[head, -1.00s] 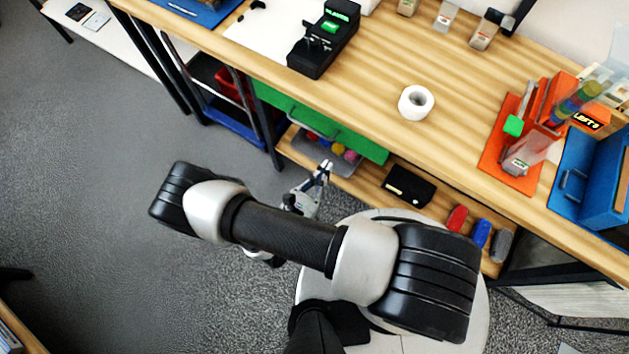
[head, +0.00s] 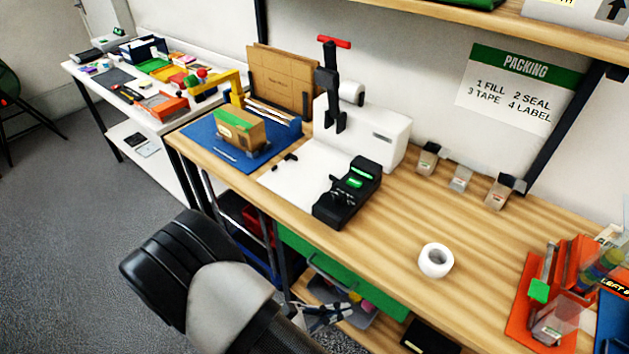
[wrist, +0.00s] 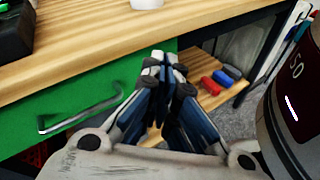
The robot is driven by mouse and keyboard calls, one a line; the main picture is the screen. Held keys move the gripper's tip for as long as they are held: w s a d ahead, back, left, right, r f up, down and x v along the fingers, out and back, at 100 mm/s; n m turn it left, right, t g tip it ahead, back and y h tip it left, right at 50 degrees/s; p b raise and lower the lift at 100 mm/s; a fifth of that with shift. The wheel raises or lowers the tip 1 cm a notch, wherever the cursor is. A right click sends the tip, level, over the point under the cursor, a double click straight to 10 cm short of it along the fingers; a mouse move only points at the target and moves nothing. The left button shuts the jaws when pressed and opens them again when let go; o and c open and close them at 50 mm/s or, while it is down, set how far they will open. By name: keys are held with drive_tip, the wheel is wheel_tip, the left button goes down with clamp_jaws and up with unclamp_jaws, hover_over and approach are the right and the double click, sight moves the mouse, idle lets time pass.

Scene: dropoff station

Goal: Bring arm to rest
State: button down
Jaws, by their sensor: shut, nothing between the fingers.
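My gripper (head: 337,310) shows at the bottom of the head view, in front of the bench, beside the green drawer (head: 315,262). In the wrist view my gripper (wrist: 166,72) has its fingers together with nothing between them. It points toward the bench's front edge, with the green drawer (wrist: 70,115) and its handle to the left. The fingers appear apart from the drawer and the bench. My arm's dark and grey links fill the lower left of the head view.
The wooden bench (head: 395,240) carries a black device (head: 347,195), a white tape roll (head: 436,260), a cardboard box (head: 240,130) and an orange stand (head: 545,300). A lower shelf holds red and blue items (wrist: 211,86). Open floor (head: 70,210) lies at the left.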

drive_tip(key=s+d+r+m+y, duration=0.3)
drive_tip(key=r+m, duration=0.3)
drive_tip(key=r, duration=0.3)
drive_tip(key=s+d+r+m+y, duration=0.3)
drive_tip(key=r+m+y, duration=0.3)
drive_tip(key=r, duration=0.4)
drive_tip(key=s+d+r+m+y, duration=0.2)
drive_tip(key=r+m+y, duration=0.3)
drive_tip(key=r, duration=0.4)
drive_tip(key=shift+s+d+r+m+g, duration=0.2)
drive_tip(key=shift+s+d+m+g, duration=0.25)
drive_tip(key=shift+m, duration=0.45)
drive_tip(key=shift+w+d, duration=0.1)
